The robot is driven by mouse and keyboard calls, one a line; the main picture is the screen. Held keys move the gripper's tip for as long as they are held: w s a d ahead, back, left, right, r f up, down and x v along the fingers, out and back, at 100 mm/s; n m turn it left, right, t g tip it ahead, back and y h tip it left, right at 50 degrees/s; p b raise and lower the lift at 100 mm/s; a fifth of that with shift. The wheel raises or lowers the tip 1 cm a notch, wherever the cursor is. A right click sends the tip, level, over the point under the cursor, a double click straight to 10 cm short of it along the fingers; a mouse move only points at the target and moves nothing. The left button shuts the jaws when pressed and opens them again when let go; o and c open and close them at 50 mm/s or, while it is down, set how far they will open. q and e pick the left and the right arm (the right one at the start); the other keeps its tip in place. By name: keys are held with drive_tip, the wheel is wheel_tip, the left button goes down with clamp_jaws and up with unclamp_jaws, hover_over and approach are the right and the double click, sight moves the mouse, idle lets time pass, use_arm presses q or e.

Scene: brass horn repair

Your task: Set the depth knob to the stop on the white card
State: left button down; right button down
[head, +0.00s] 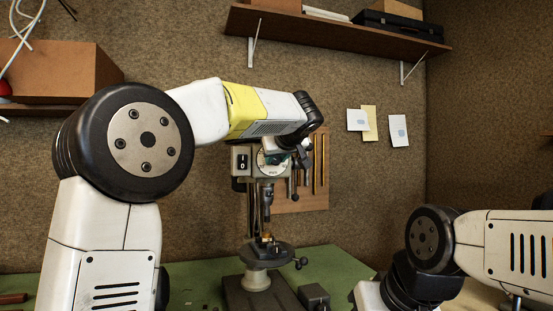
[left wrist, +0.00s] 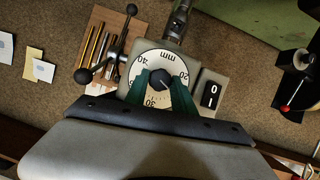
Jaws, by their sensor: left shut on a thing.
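The drill press (head: 241,160) stands on the green bench, with a white depth dial (head: 265,168) on its head. In the left wrist view the dial (left wrist: 145,65) appears turned over, with 20, 30, 40 and "mm" on it. My left gripper (left wrist: 161,88) has its green fingers on both sides of the dark round depth knob (left wrist: 160,79) at the dial's centre, shut on it. The knob's exact setting is hard to read. Two white cards (head: 357,120) (head: 398,130) hang on the wall beside a yellow one; their marks are too small to read. My right gripper is out of frame.
A lever with ball ends (left wrist: 82,75) is on the dial's other side. A rack of rods (head: 317,170) hangs behind the press. A wooden shelf (head: 330,32) runs above. The green bench top (head: 335,265) is clear at right.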

use_arm(q)
drive_tip(key=m+y, duration=0.1)
drive_tip(key=m, duration=0.1)
drive_tip(key=shift+d+m+g+y, duration=0.25)
drive_tip(key=shift+m+g+y, duration=0.05)
drive_tip(key=shift+m+y, duration=0.1)
drive_tip(key=m+y, duration=0.2)
drive_tip(key=m, duration=0.1)
drive_tip(key=shift+w+d, duration=0.1)
drive_tip(key=m+y, duration=0.1)
drive_tip(key=m, duration=0.1)
drive_tip(key=m+y, duration=0.1)
drive_tip(key=m, duration=0.1)
drive_tip(key=shift+d+f+y, duration=0.15)
drive_tip(key=shift+f+y, duration=0.05)
drive_tip(key=shift+y, duration=0.1)
drive_tip(key=shift+f+m+y, duration=0.1)
drive_tip(key=shift+m+y, duration=0.6)
drive_tip(key=shift+m, duration=0.6)
drive_tip(key=c, duration=1.1)
unclamp_jaws()
drive_tip(key=shift+o, duration=0.2)
